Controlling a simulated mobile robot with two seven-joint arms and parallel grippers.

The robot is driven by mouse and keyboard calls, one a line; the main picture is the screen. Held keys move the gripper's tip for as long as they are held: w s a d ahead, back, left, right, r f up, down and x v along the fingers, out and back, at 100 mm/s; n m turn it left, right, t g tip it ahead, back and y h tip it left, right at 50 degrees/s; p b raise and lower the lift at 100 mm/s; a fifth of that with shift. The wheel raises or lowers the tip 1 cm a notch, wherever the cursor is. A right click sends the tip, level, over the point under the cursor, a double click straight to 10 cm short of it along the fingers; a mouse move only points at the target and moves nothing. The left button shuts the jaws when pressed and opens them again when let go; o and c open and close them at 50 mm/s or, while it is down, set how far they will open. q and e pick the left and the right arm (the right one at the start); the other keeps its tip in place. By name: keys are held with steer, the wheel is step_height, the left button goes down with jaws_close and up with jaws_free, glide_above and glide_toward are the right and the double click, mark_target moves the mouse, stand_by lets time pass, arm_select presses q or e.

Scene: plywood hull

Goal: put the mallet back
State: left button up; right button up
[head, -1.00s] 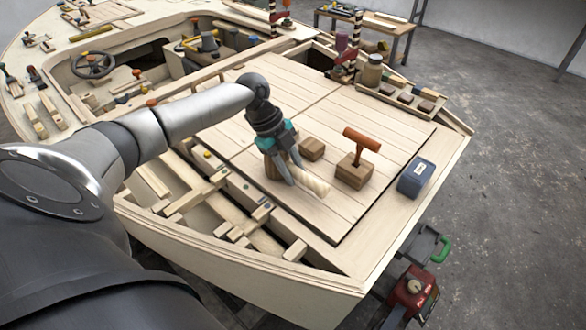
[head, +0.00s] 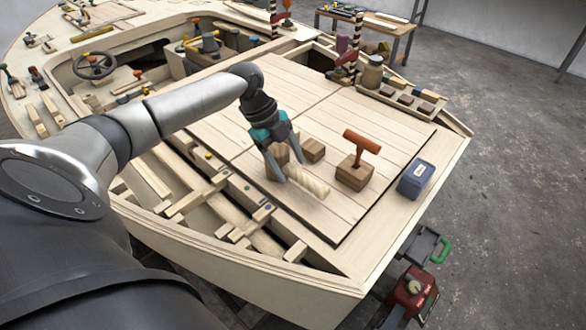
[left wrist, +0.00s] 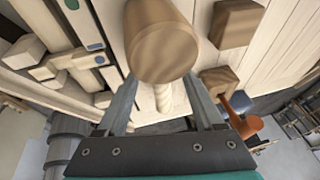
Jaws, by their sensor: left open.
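The mallet (head: 308,181) lies on the plank deck, with a brown wooden head and a pale twisted handle. In the left wrist view its round head (left wrist: 160,42) is at the top middle, with the handle running down between the fingers. My left gripper (head: 285,163) is open over the mallet near where head and handle join. The near finger hides part of the head in the head view. Whether the fingers touch the handle I cannot tell. My right gripper is not in view.
A wooden block (head: 312,150) stands just behind the mallet. A second block (head: 354,174) to the right holds an orange-brown T-shaped piece (head: 362,141). A blue box (head: 415,180) stands near the deck's right edge. Open framed compartments lie left of the mallet. Bare planks lie in front.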

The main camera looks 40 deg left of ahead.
arm_select(q)
steer(key=p+v, duration=0.2)
steer(key=v, duration=0.9)
steer(key=shift+r, duration=0.15)
steer(key=shift+a+r, duration=0.2)
steer(key=shift+r, duration=0.25)
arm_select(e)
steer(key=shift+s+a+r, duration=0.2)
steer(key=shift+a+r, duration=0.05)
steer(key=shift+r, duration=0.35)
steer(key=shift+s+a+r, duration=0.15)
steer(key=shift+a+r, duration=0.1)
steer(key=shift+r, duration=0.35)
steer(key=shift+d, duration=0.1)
